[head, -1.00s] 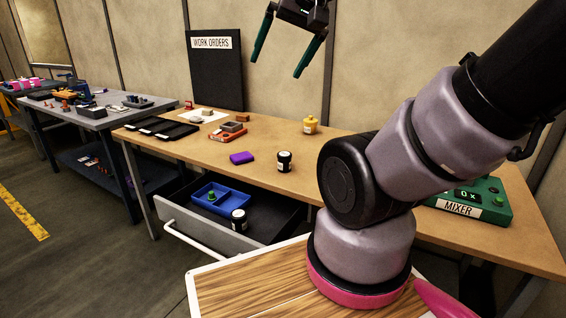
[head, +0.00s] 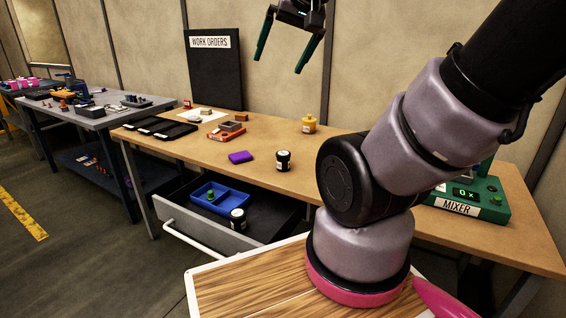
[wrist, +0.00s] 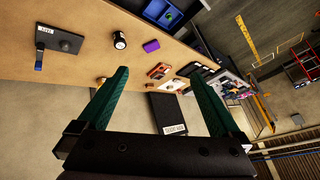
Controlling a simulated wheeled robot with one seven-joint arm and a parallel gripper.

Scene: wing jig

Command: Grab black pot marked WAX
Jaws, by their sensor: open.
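One black pot (head: 283,161) with a white label stands upright on the wooden bench top, right of a purple block. A second black pot (head: 238,219) with a white label and white lid stands in the open drawer. The writing on both labels is too small to read. My gripper (head: 281,65) is open and empty, high above the back of the bench near the wall, well apart from both pots. In the wrist view, a dark pot with a pale top (wrist: 119,40) lies beyond my open fingers (wrist: 160,90).
A purple block (head: 241,157), a yellow pot (head: 309,124) and an orange-red tool (head: 227,132) are on the bench. The drawer (head: 262,226) stands open with a blue tray (head: 222,200). A green mixer (head: 470,202) is at the right. A WORK ORDERS board (head: 214,70) stands behind.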

